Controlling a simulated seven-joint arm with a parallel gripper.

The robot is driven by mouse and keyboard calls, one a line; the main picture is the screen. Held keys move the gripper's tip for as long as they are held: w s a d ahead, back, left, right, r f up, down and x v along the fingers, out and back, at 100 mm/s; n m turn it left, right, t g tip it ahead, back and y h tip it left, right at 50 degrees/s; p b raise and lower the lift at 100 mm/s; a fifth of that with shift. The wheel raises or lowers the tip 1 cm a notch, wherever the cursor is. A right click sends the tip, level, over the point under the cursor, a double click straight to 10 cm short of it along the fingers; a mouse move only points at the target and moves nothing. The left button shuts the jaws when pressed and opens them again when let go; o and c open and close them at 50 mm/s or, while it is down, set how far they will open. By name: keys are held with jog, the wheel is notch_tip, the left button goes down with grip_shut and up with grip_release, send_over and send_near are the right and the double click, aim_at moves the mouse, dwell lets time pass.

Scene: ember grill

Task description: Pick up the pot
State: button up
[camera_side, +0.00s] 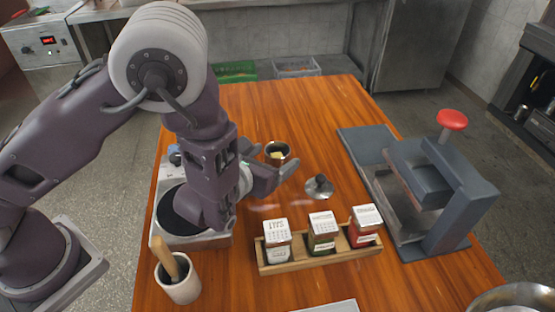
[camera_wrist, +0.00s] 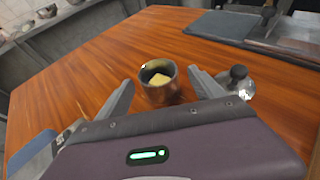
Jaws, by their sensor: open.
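The pot (camera_side: 278,152) is a small dark metal pot with a pale yellow piece inside, upright on the wooden table. It also shows in the wrist view (camera_wrist: 160,84), lying between and just beyond my fingertips. My gripper (camera_side: 272,172) is open and empty, low over the table, with its fingers pointing toward the pot. In the wrist view my gripper (camera_wrist: 165,90) has one finger on each side of the pot, with a gap on both sides. Part of the pot's lower front is hidden by a finger in the side view.
A metal lid with a dark knob (camera_side: 319,187) lies right of the pot. A rack (camera_side: 320,258) holds three spice jars. A grey press with a red knob (camera_side: 425,180) stands right. A mortar with pestle (camera_side: 180,288) stands front left. The table's back (camera_side: 290,100) is clear.

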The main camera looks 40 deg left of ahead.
aim_at(283, 150)
jog(key=x, duration=0.6)
jog(key=shift+r, duration=0.15)
grip_shut()
